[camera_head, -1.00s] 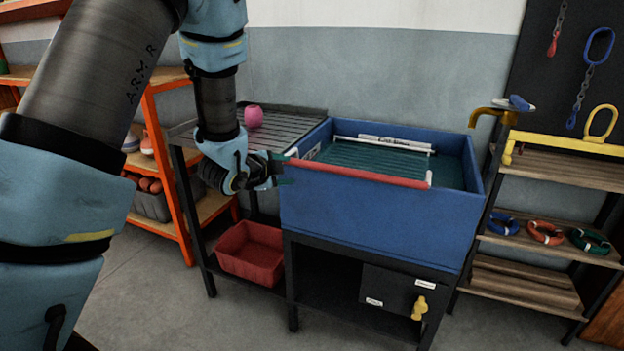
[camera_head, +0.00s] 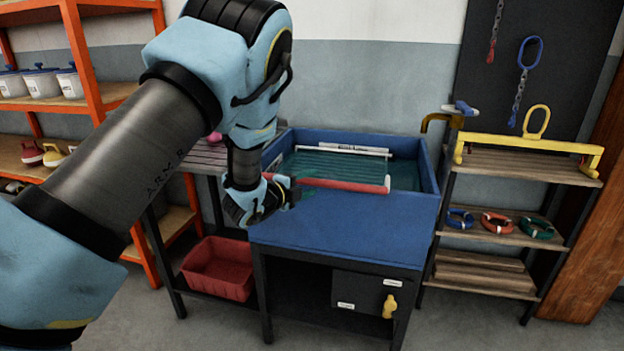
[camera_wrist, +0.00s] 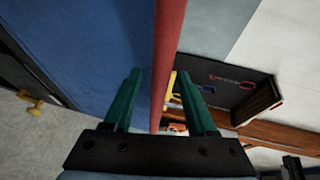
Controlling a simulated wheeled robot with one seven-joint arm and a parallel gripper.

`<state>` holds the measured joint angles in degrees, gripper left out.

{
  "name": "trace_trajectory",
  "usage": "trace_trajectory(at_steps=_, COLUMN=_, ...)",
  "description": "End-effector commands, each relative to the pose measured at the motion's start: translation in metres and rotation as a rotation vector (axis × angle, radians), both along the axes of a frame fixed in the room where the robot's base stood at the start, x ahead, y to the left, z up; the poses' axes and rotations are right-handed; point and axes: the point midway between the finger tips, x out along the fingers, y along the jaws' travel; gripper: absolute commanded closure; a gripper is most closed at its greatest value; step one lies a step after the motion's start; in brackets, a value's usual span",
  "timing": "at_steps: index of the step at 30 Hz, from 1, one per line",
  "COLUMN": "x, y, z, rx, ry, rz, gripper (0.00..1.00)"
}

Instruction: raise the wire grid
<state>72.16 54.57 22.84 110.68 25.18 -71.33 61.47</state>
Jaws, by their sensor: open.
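The wire grid (camera_head: 338,168) lies in the blue tank, over its dark green inside. A red bar (camera_head: 345,187) runs along its front side at the tank's front rim, and a white bar runs along the back. My gripper (camera_head: 297,190) is at the left part of the red bar. In the wrist view, my gripper's green fingers (camera_wrist: 158,76) are apart, and the red bar (camera_wrist: 170,35) passes between them without visible clamping. My wrist hides the bar's left end in the head view.
The blue tank (camera_head: 340,228) stands on a dark frame with a yellow valve (camera_head: 389,306) below. A red bin (camera_head: 219,268) sits low at left. A yellow lifting beam (camera_head: 530,142) lies on the right shelf. Orange shelving (camera_head: 85,60) stands at left.

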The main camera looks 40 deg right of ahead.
Motion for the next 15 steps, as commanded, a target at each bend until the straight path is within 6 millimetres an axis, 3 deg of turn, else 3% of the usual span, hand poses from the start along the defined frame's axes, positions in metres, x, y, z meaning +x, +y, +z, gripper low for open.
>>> trace_trajectory(at_steps=5, x=0.0017, y=-0.0121, z=-0.0020, rx=0.000, ry=0.001, rz=-0.001, gripper=0.43)
trace_trajectory(at_steps=13, x=0.0022, y=-0.0134, z=-0.0027, rx=0.000, ry=0.002, rz=0.000, gripper=0.43)
trace_trajectory(at_steps=15, x=0.0023, y=-0.0133, z=-0.0026, rx=0.000, ry=0.002, rz=0.000, gripper=0.49)
